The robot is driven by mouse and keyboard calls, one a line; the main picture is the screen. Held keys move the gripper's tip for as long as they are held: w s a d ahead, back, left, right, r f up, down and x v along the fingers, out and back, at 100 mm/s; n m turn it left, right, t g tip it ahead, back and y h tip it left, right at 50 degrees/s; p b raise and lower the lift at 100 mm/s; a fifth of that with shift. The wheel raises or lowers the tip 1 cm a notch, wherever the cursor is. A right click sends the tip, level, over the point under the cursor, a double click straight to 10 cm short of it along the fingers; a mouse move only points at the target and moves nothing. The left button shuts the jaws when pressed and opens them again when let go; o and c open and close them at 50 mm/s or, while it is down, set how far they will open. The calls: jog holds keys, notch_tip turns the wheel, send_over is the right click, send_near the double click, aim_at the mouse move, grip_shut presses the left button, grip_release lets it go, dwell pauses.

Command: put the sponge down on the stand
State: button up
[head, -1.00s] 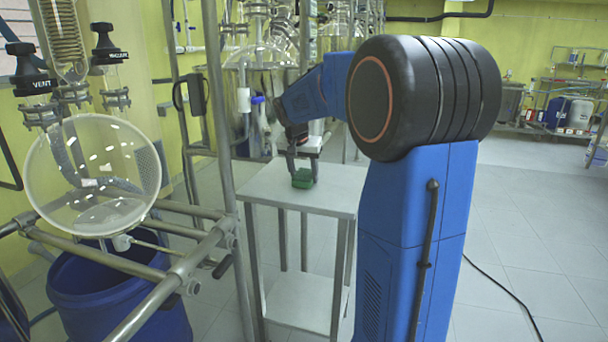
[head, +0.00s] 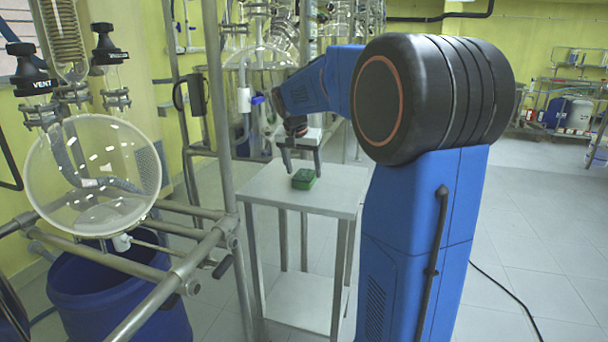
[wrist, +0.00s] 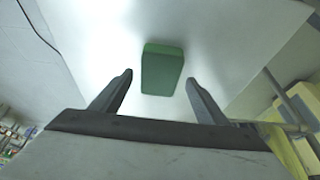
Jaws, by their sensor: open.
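The green sponge (head: 304,179) lies flat on the white top of the stand (head: 334,198), near the middle of its width. My gripper (head: 303,169) is open just above and behind the sponge, its two fingers spread apart. In the wrist view the sponge (wrist: 162,69) lies ahead of the fingertips, between their lines and touching neither. The open gripper (wrist: 158,78) holds nothing. The bare stand top (wrist: 105,50) shows around the sponge.
A metal frame with a round glass vessel (head: 93,175) stands at the left, above a blue barrel (head: 125,300). More glassware is behind the stand. A cable (head: 510,300) lies on the open floor at the right.

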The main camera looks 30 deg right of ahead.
jog(key=v, duration=0.9)
jog(key=s+a+f+n, duration=0.2)
jog(key=s+a+n, duration=0.1)
jog(key=s+a, duration=0.45)
jog(key=s+a+f+n+y, duration=0.1)
jog(key=s+a+f, duration=0.3)
jog(key=s, duration=0.4)
jog(key=s+a+f+n+t+y, duration=0.1)
jog(key=s+a+f+n, duration=0.3)
jog(key=s+f, duration=0.3)
jog(key=s+a+f+n+t+y, duration=0.1)
jog(key=s+a+f, duration=0.3)
jog(key=s, duration=0.6)
jog(key=shift+f+n+y, duration=0.3)
jog(key=shift+f+n, duration=0.4)
jog(key=shift+f, duration=0.15)
jog(key=shift+s, duration=0.1)
